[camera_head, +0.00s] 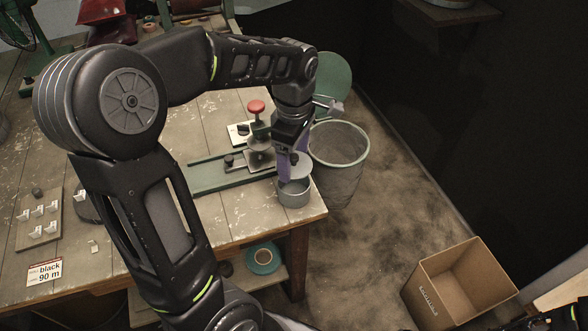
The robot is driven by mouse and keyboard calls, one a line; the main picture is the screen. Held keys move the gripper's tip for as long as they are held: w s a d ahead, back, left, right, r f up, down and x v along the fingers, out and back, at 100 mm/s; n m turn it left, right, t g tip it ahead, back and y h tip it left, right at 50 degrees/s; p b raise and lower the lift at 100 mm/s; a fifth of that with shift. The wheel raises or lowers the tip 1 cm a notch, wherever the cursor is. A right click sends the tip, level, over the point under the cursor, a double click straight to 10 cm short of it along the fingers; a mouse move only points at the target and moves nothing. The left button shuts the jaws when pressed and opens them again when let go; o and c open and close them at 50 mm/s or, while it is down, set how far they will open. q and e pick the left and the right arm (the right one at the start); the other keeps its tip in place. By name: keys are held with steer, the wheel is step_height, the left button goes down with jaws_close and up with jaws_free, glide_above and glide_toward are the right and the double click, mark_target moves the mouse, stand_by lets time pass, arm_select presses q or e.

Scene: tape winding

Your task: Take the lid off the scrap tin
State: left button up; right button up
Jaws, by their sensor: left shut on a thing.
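The scrap tin (294,196) is a round grey tin at the front right corner of the workbench. Its upper rim and part of its hollow inside show. My left gripper (291,171) points down over the tin, with purple-grey fingers. It is shut on a grey disc that looks like the lid (301,166), just above the tin's back rim. The fingers hide part of the lid and rim, so I cannot tell whether they still touch. My right gripper is not in view; only a dark part of my right arm shows at the bottom right corner.
A green-based fixture with a red knob (256,106) stands on the workbench (222,214) close behind the tin. A mesh waste bin (338,150) stands on the floor beside the bench. An open cardboard box (459,287) sits at lower right. The floor between them is clear.

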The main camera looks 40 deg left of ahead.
mark_target(294, 156)
arm_select(q)
steer(key=shift+r, duration=2)
